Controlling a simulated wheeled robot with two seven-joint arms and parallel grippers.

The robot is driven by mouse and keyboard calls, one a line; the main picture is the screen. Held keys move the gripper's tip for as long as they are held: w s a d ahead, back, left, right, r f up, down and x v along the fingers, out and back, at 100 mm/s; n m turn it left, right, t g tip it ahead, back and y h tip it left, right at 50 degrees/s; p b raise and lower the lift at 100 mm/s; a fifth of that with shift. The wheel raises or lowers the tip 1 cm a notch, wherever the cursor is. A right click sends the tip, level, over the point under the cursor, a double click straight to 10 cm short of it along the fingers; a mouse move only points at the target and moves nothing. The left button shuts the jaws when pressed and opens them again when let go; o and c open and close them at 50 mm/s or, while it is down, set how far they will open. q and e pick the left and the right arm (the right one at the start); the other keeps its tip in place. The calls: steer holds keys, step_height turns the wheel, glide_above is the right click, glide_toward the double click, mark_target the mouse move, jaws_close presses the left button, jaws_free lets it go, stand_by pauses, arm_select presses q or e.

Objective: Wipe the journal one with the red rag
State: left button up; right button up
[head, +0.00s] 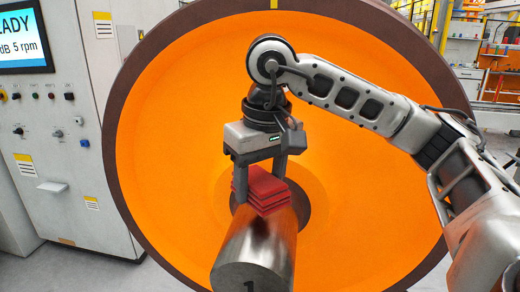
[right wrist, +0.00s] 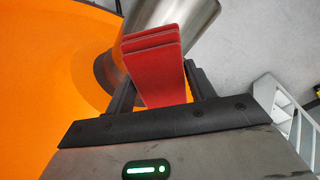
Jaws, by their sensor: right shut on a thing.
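The journal one (head: 254,254) is a shiny metal cylinder marked "1" on its end face, sticking out of the orange wheel's hub toward me. The red rag (head: 268,190) is folded in layers and lies over the top of the journal near the wheel; whether it presses on the metal I cannot tell. My right gripper (head: 262,192) is shut on the rag, pointing down from above. In the right wrist view the rag (right wrist: 155,65) sits between the two fingers, with the journal (right wrist: 170,30) just beyond it. My left gripper is not in view.
The large orange wheel (head: 160,150) with a brown rim fills the middle. A grey control cabinet (head: 60,130) with a screen (head: 25,40) stands at the left. Shelves with items (head: 497,60) are at the back right.

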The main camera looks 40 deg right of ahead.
steer(key=shift+r+p, duration=1.1)
steer(key=shift+r, duration=0.8)
